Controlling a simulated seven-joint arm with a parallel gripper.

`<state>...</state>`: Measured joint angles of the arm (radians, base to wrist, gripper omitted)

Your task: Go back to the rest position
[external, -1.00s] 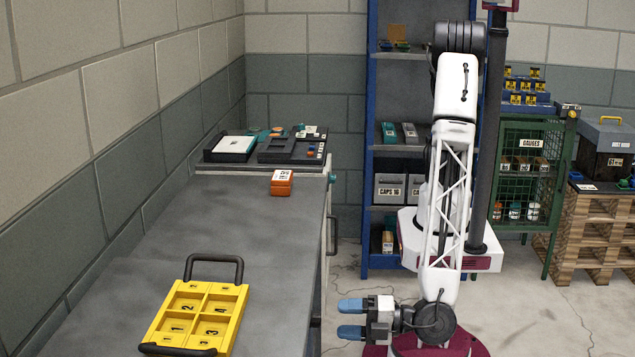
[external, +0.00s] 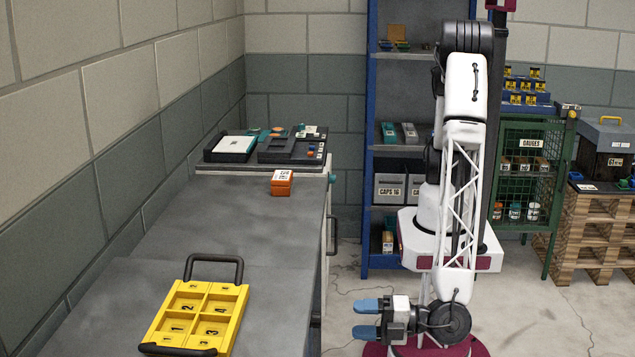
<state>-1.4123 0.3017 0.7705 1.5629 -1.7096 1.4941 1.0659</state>
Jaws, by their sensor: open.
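My gripper (external: 366,318) has two blue fingers that stand apart with nothing between them. It hangs low at the end of my white arm, to the right of the grey bench (external: 215,245) and clear of its edge. The fingers point left in the picture, towards the bench side.
A yellow tray (external: 236,333) with numbered compartments and black handles lies on the near bench. An orange block (external: 282,183) sits further back, before dark trays (external: 285,150). A blue shelf unit (external: 371,110) and a green mesh cabinet (external: 524,190) stand behind my arm.

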